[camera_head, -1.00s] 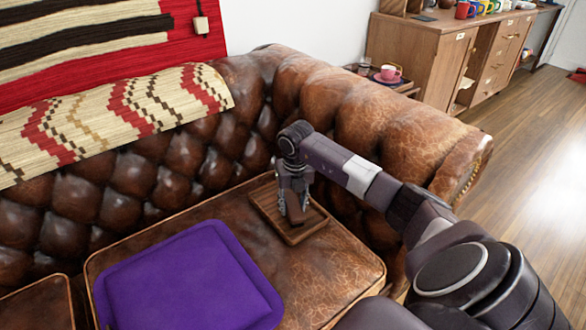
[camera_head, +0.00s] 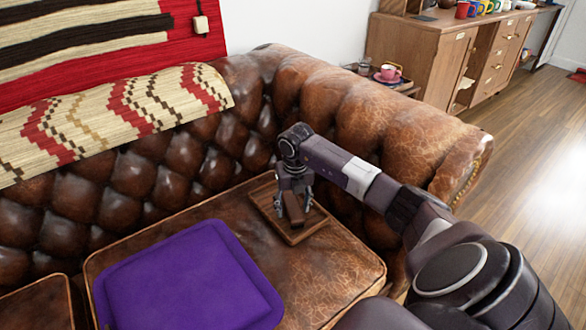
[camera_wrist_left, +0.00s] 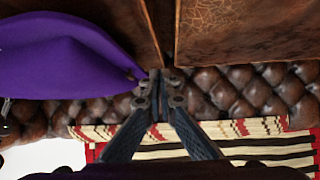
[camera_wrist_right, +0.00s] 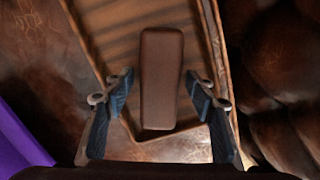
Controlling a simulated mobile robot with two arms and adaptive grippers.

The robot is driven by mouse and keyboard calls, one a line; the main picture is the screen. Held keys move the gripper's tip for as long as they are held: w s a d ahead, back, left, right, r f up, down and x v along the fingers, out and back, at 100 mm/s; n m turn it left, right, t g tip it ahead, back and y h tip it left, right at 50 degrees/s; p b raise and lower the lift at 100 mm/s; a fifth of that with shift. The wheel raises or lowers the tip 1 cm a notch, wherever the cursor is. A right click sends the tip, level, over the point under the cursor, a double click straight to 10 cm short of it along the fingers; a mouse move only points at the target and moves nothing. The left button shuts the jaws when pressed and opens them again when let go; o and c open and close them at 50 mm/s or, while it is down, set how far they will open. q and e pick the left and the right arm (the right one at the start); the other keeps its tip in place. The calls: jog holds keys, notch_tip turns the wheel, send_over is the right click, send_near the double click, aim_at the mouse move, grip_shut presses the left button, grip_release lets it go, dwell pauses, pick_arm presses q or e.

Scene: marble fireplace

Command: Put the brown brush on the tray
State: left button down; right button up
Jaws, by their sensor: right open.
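The brown brush (camera_head: 294,209) lies on the wooden tray (camera_head: 293,240), which rests on the leather seat. In the right wrist view the brush (camera_wrist_right: 161,80) shows as a dark brown oblong block lying inside the rim of the tray (camera_wrist_right: 212,40). My right gripper (camera_head: 294,206) is open above the tray. Its fingers (camera_wrist_right: 159,90) stand on either side of the brush, with a gap on both sides. My left gripper (camera_wrist_left: 160,80) shows only in the left wrist view; its fingertips meet and nothing shows between them.
A purple cushion (camera_head: 190,285) lies on the seat left of the tray. The tufted sofa back (camera_head: 130,190) and rolled arm (camera_head: 400,130) stand close behind and right of the tray. Bare leather seat (camera_head: 325,268) lies in front of it.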

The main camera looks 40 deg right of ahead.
aim_at(293, 205)
jog(key=shift+r, duration=0.1)
jog(key=r, duration=0.2)
jog(key=r+p, duration=0.1)
jog(key=r, duration=0.3)
jog(key=shift+s+a+p, duration=0.15)
jog(key=shift+s+p, duration=0.1)
jog(key=shift+p, duration=0.15)
pick_arm(q)
jog(key=s+a+f+g+y, duration=0.1)
jog(key=s+a+f+g, duration=0.1)
jog(key=s, duration=0.5)
jog(key=s+a+f+g+y+p, duration=0.1)
jog(key=s+a+f+g, duration=0.1)
jog(key=s+f+g, duration=0.3)
jog(key=shift+s+a+f, duration=0.2)
jog(key=shift+s+a, duration=0.15)
jog(key=shift+s, duration=0.85)
pick_arm(e)
jog(key=r, duration=0.6)
jog(key=shift+s+a, duration=0.2)
jog(key=shift+s, duration=0.2)
